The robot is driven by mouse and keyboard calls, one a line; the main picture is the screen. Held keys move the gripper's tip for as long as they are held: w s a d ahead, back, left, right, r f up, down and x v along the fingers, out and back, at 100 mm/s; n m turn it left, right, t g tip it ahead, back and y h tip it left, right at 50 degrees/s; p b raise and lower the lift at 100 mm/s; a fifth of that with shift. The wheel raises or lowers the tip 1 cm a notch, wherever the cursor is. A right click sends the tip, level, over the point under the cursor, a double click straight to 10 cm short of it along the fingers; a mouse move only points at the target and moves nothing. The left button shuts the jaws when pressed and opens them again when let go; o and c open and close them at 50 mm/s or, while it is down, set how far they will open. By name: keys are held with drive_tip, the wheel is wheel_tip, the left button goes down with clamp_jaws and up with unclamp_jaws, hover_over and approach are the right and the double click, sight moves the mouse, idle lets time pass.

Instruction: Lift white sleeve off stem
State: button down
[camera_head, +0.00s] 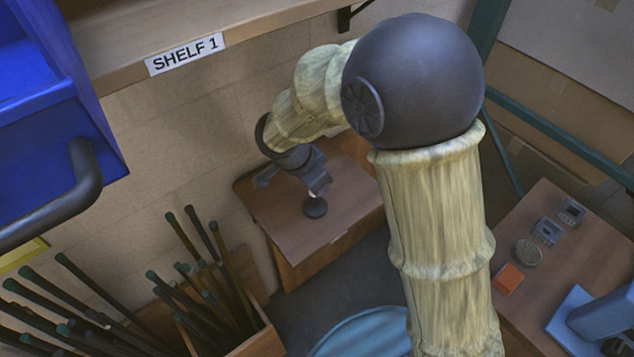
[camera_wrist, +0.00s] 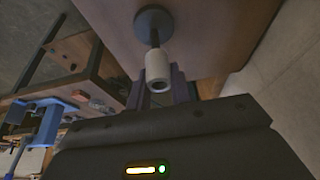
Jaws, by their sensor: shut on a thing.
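The white sleeve (camera_wrist: 157,65) is a short pale cylinder on the line of the dark stem (camera_wrist: 154,39), with its open end towards the wrist camera. The stem stands on a round dark base (camera_wrist: 151,20) on the small brown table. In the wrist view my gripper's dark fingers (camera_wrist: 160,80) are shut on the sleeve. The stem shows between base and sleeve; I cannot tell whether its tip is still inside the sleeve.
The small table (camera_head: 345,198) is otherwise clear. A wooden crate of dark rods (camera_head: 262,343) stands in front of it. A second table (camera_head: 585,262) at right holds an orange block (camera_head: 508,279), a round grey part (camera_head: 527,253), small grey boxes and a blue fixture (camera_head: 600,318).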

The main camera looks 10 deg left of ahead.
drive_tip(key=shift+r, duration=0.2)
drive_tip(key=shift+r+p, duration=0.8)
drive_tip(key=shift+r, duration=1.1)
drive_tip(key=shift+r, duration=0.7)
